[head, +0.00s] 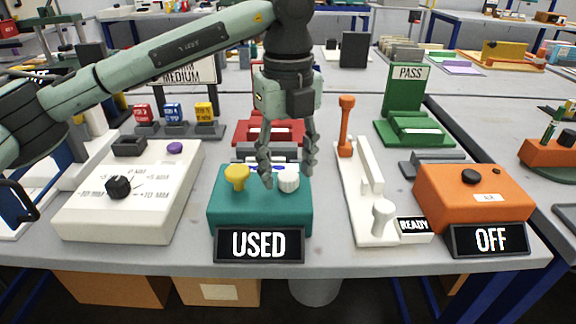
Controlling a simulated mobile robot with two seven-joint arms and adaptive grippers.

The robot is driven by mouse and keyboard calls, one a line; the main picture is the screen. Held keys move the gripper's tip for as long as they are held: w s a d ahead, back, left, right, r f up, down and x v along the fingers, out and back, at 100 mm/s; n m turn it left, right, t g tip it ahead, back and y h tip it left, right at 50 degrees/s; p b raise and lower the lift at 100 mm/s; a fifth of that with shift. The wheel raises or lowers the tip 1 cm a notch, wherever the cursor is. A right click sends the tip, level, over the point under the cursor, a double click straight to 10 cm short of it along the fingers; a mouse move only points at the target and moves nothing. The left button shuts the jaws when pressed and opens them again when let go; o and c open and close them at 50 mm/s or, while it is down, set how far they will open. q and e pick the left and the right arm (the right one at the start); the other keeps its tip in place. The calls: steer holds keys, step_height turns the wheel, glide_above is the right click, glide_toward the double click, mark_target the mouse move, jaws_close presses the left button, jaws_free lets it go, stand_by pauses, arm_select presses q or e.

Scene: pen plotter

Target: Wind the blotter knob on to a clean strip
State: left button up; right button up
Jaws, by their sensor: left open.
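The teal box (222,212) stands near the front edge of the table, with a black sign (259,245) reading "USED" at its front. On its top are a yellow knob (237,174) at the left and a white ridged knob (289,184) to the right. I cannot tell from labels which is the blotter knob. My left gripper (288,168) points down, open, with its fingers at and just above the white knob. One finger is by the knob's left side; contact cannot be told. The fingers partly cover the strip area behind the knobs. My right gripper is not in view.
A white dial box (75,220) stands left, a white unit with an upright lever (346,118) and "READY" sign (413,225) right. Farther right is an orange box (440,212) with an "OFF" sign (490,239). A red stand (262,131) and green "PASS" stand (402,95) are behind.

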arm_select(q)
steer(key=shift+f, duration=0.4)
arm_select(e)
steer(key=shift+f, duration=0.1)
arm_select(q)
steer(key=c, duration=1.1)
steer(key=shift+c, duration=0.3)
